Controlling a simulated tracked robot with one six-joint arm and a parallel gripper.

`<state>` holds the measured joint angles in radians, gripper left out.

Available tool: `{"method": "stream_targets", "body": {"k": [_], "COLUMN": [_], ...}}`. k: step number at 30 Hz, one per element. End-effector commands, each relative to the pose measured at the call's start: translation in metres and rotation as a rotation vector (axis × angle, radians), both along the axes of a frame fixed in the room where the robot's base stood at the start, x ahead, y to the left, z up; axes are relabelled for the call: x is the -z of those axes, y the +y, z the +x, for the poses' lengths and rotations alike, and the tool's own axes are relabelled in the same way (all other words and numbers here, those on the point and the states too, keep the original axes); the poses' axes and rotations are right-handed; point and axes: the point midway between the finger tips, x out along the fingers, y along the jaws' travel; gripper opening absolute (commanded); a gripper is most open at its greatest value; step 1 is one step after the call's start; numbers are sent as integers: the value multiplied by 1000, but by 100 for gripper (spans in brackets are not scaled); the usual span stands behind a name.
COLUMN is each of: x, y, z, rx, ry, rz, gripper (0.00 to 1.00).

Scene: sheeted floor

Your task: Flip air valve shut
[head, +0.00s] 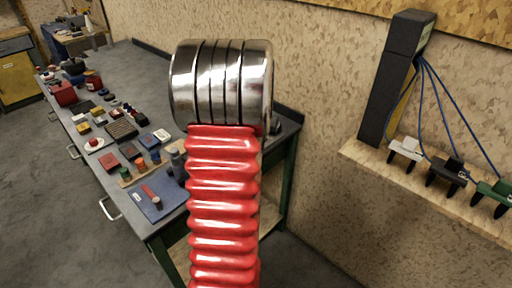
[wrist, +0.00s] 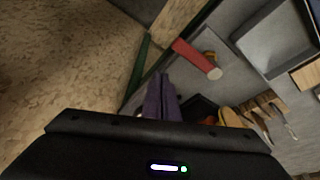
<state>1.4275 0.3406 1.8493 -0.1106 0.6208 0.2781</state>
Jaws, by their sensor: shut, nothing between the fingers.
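A red lever-like piece (head: 151,194) lies on a blue plate (head: 145,207) at the near end of the workbench in the head view; it may be the air valve, but it is too small to be sure. In the wrist view a red bar (wrist: 195,58) with a pale round end and a brass-coloured bit beside it shows above the bench; I cannot tell whether it is the same piece. My gripper (wrist: 160,79) has two purple fingers, shut and empty, below and left of the red bar, with a gap in the picture. I cannot make out my gripper in the head view.
The grey workbench (head: 110,65) carries many small items. A wooden shelf (head: 425,196) on the right wall holds a dark box (head: 398,80) with blue cables and several clips. In the wrist view a grey tray (wrist: 272,40) and wooden-handled tools (wrist: 262,105) lie right.

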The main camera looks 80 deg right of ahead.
Motion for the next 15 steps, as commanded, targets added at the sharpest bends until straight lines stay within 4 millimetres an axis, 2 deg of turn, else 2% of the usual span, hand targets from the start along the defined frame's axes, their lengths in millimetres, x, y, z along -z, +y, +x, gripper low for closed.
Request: {"method": "stream_targets", "body": {"k": [10,15], "x": [-41,-68], "y": [10,18], "z": [9,15], "rx": [-3,-6], "ry": [-1,-1], "rz": [-5,-7], "gripper": [0,0]}}
